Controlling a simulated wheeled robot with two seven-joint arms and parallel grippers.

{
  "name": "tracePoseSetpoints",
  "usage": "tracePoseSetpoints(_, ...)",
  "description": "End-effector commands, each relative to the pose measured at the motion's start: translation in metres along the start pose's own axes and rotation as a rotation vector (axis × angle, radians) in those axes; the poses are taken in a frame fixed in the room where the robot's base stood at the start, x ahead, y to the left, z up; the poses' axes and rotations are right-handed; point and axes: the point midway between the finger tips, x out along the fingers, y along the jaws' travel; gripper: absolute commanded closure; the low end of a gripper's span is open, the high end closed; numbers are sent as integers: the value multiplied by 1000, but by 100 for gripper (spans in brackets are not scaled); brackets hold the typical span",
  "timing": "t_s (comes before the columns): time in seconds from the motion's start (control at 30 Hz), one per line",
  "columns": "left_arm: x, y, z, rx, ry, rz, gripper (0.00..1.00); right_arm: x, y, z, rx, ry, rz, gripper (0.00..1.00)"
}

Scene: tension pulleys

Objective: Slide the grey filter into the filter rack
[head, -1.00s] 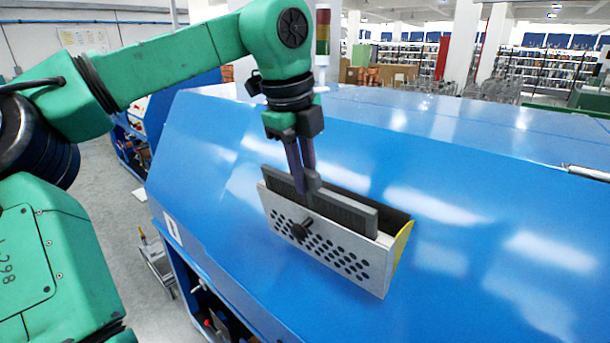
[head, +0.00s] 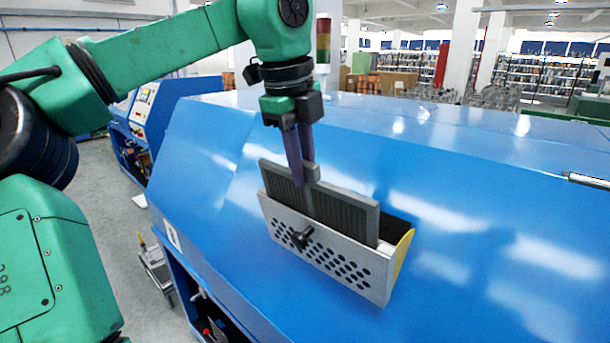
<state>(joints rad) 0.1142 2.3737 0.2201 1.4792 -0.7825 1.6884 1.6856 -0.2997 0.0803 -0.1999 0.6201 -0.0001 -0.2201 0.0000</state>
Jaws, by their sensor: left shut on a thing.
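The grey filter (head: 345,212) is a flat, dark ribbed panel with a grey frame and a small tab on its top edge. My left gripper (head: 305,176) points down from above and is shut on the filter at this tab. The filter rack (head: 370,280) is a light metal holder with a perforated front plate, a dark knob and a yellow right end. The filter stands upright behind the front plate, its upper part above the rim. Its lower edge is hidden by the plate, so its depth cannot be told. A gap shows at the rack's right end. My right gripper is out of view.
The rack sits on the sloping face of a large blue machine (head: 480,210), which is clear around it. A signal light (head: 323,45) stands behind my left arm. A small cart (head: 156,262) is on the floor at left.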

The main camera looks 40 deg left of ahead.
Motion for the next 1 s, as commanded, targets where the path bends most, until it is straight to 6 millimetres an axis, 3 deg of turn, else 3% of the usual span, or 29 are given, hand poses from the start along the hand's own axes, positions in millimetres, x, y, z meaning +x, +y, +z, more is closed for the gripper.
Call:
tracePoseSetpoints(0.17,-10,0,0,0,0,-1,100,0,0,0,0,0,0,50)
tracePoseSetpoints(0.77,-11,0,0,0,0,-1,100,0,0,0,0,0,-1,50)
tracePoseSetpoints(1.0,-28,0,0,-1,0,-1,100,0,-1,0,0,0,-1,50)
